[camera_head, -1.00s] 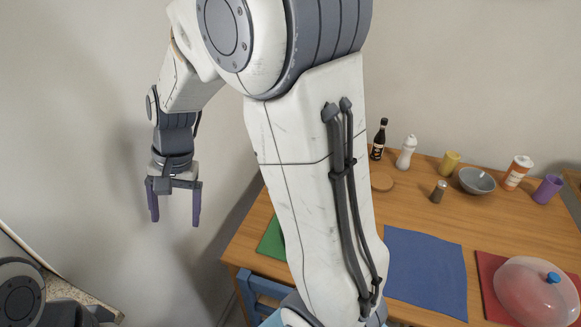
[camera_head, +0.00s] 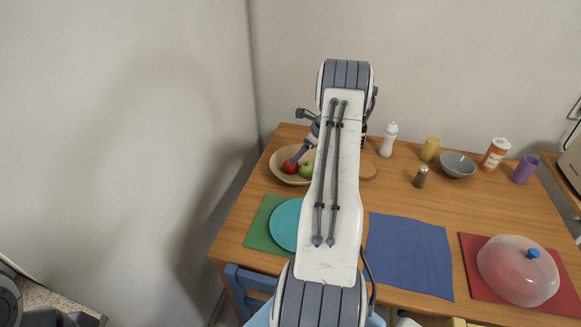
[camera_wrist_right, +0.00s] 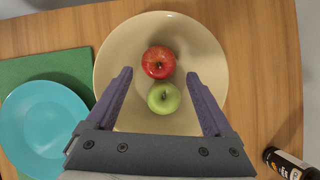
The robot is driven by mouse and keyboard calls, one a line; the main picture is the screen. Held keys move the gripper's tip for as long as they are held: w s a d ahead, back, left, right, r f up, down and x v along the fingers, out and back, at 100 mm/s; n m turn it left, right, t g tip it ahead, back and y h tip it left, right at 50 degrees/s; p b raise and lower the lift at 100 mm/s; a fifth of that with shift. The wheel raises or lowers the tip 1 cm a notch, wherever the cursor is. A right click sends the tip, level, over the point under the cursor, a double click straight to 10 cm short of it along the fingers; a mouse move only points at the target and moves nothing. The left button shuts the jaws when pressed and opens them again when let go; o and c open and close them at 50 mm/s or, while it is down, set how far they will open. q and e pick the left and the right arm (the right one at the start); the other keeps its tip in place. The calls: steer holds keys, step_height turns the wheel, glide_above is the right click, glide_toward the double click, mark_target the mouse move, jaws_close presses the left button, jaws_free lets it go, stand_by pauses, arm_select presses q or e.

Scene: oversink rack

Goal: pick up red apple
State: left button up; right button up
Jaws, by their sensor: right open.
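The red apple (camera_head: 289,167) lies in a beige bowl (camera_head: 277,161) at the far left of the table. It also shows in the right wrist view (camera_wrist_right: 158,62), inside the bowl (camera_wrist_right: 205,55). A green apple (camera_head: 306,171) lies right beside it; in the wrist view the green apple (camera_wrist_right: 164,98) is nearer my gripper's base. My right gripper (camera_wrist_right: 159,75) is open and empty over the bowl. The red apple appears between and slightly ahead of its fingertips. In the head view my arm hides much of this gripper. My left gripper is not in view.
A teal plate (camera_head: 285,225) on a green mat (camera_head: 258,222) is in front of the bowl. A dark bottle (camera_wrist_right: 285,163) is near the bowl in the wrist view. A white bottle (camera_head: 388,140) and grey bowl (camera_head: 457,165) stand farther right. A blue mat (camera_head: 410,255) is bare.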

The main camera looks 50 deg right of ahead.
steer(key=p+x, duration=0.1)
steer(key=x, duration=0.5)
steer(key=shift+s+f, duration=0.1)
steer(key=shift+f, duration=0.2)
steer(key=c, duration=1.2)
